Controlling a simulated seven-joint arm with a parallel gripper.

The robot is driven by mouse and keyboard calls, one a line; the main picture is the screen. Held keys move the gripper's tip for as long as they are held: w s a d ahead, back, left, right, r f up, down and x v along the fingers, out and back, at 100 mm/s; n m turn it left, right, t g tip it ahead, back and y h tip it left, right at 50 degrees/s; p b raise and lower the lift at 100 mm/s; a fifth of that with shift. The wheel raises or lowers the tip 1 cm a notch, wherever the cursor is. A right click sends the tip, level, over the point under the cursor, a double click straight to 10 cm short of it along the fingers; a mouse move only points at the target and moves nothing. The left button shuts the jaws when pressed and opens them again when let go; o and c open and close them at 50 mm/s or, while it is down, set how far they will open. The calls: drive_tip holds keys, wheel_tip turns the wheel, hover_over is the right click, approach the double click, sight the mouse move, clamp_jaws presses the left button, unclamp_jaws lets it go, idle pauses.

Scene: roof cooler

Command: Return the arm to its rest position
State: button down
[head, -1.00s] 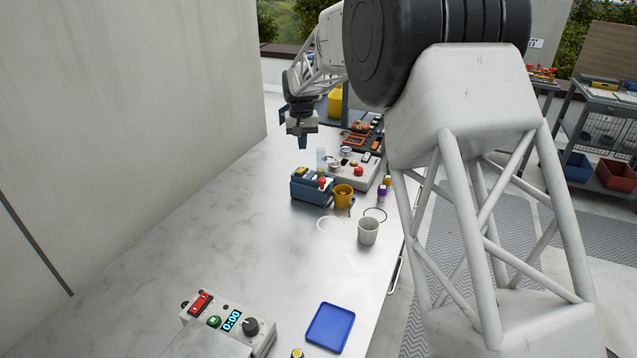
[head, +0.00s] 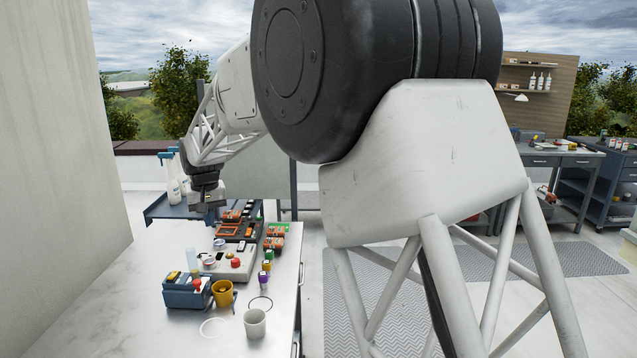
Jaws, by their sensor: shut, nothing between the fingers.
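My gripper (head: 209,218) is at the end of my white lattice arm, left of the picture's middle. It hangs fingers down above the far part of the metal table (head: 130,313). It is shut with nothing between its fingers and touches nothing that I can make out. The fingertips are small and dark against the things behind them. My large black joint and white arm link fill the middle of the view and hide part of the place behind.
Below my gripper, the table holds a grey panel with a red button (head: 236,263), a blue box (head: 184,295), a yellow cup (head: 223,294), and a white cup (head: 255,323). Orange-and-black items stand farther back. A wall (head: 112,130) rises on the left.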

drive_tip(key=s+d+r+m+t, duration=0.1)
drive_tip(key=s+d+r, duration=0.45)
drive_tip(key=d, duration=0.45)
drive_tip(key=s+d+r+m, duration=0.1)
drive_tip(key=s+d+r, duration=0.3)
drive_tip(key=s+d, duration=0.45)
drive_tip(key=s+d+r+t, duration=0.1)
drive_tip(key=s+d+r, duration=0.35)
drive_tip(key=d, duration=0.75)
drive_tip(key=s+d+f+m+t, duration=0.1)
drive_tip(key=s+d+f, duration=0.1)
drive_tip(key=s+d, duration=0.55)
drive_tip(key=s+d+f+m+t, duration=0.15)
drive_tip(key=s+d, duration=0.25)
drive_tip(key=s, duration=0.7)
drive_tip(key=s+d+f+m, duration=0.1)
drive_tip(key=s+d+f, duration=0.3)
drive_tip(key=s, duration=0.6)
wheel_tip(320, 180, down, 8)
drive_tip(key=w+d+g, duration=0.1)
drive_tip(key=w+g, duration=0.1)
drive_tip(key=shift+d+g+h, duration=0.3)
drive_tip(key=shift+g+h, duration=0.05)
drive_tip(key=shift+h, duration=0.05)
